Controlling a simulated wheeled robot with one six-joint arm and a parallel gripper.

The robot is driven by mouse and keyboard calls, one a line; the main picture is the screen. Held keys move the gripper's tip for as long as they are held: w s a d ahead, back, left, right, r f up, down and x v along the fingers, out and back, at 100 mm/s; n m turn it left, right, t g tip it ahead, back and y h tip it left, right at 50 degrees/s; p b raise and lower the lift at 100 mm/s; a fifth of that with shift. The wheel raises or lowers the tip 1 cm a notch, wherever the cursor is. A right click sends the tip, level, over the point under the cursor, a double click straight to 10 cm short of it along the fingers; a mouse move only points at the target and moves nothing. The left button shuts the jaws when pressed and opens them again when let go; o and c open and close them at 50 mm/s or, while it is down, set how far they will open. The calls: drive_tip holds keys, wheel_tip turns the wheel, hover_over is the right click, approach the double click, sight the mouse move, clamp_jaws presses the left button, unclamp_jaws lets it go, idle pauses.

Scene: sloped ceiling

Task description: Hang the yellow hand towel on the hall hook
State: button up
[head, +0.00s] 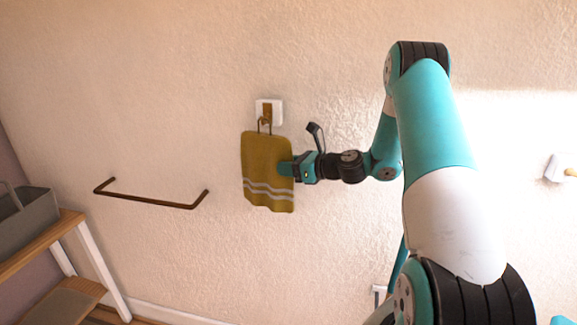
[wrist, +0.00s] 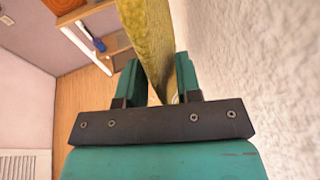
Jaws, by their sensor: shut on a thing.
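The yellow hand towel (head: 266,165) hangs flat in front of the wall, with two pale stripes near its lower edge. A wire loop (head: 264,124) stands up from its top edge. The hook (head: 268,108) is a brown peg on a white wall plate, directly above the towel. The loop overlaps the peg's lower part; I cannot tell whether it is around the peg or only in front of it. My gripper (head: 285,169) is shut on the towel's right side. In the wrist view the towel (wrist: 150,45) runs between the two teal fingers (wrist: 160,82).
A dark towel bar (head: 150,200) is on the wall at left. A wooden shelf (head: 40,245) holding a grey bin (head: 25,217) stands at far left. Another white wall plate with a peg (head: 560,168) is at far right. The wall between bar and towel is clear.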

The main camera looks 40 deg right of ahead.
drive_tip(key=o, duration=1.1)
drive_tip(key=shift+s, duration=0.1)
